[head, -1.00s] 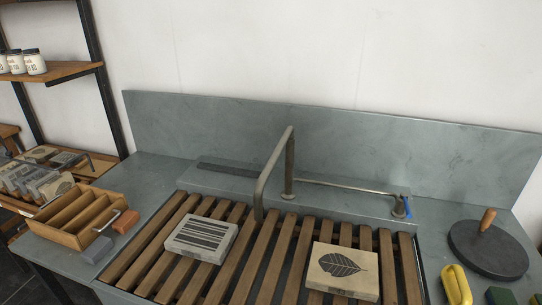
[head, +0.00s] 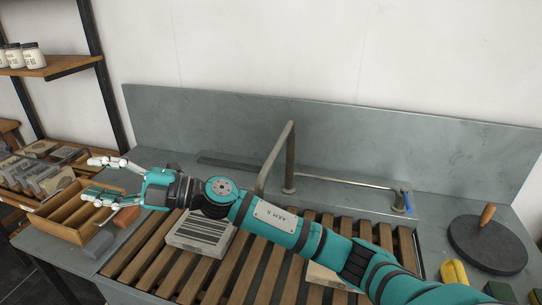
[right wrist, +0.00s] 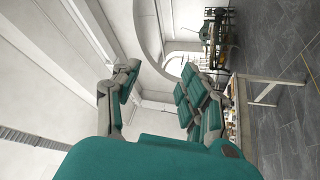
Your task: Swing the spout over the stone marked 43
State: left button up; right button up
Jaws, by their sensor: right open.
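The metal spout (head: 277,153) rises from the back ledge of the sink and bends forward over the wooden slats. Its outlet end is hidden behind my right arm. A stone with dark stripes (head: 196,232) lies on the slats left of the spout, partly covered by my arm. A second, pale stone (head: 323,277) to the right is almost wholly hidden under my arm. I cannot read a number on either stone. My right gripper (head: 93,181) is open and empty at the left, over the wooden rack and well left of the spout. My left gripper is out of view.
The divided wooden rack (head: 62,224) stands at the left counter end, with small orange (head: 128,223) and grey blocks (head: 98,245) beside it. A thin lever with a blue end (head: 407,201) runs along the ledge. A round dark disc (head: 487,246) with a wooden handle is at the right.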

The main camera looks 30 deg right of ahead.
jog(key=n+g+h, duration=0.2)
jog(key=n+g, duration=0.2)
notch_tip(320, 180, up, 9)
jog(key=m+g+h, duration=0.4)
jog(key=m+h, duration=0.1)
jog(key=h, duration=1.1)
send_over(271, 158)
jog(key=s+d, duration=0.3)
jog(key=w+a+f, duration=0.1)
jog(key=f, duration=0.4)
jog(key=w+a+f+p, duration=0.1)
jog(key=f, duration=1)
jog(key=shift+w+a+f+p, duration=0.4)
grip_shut()
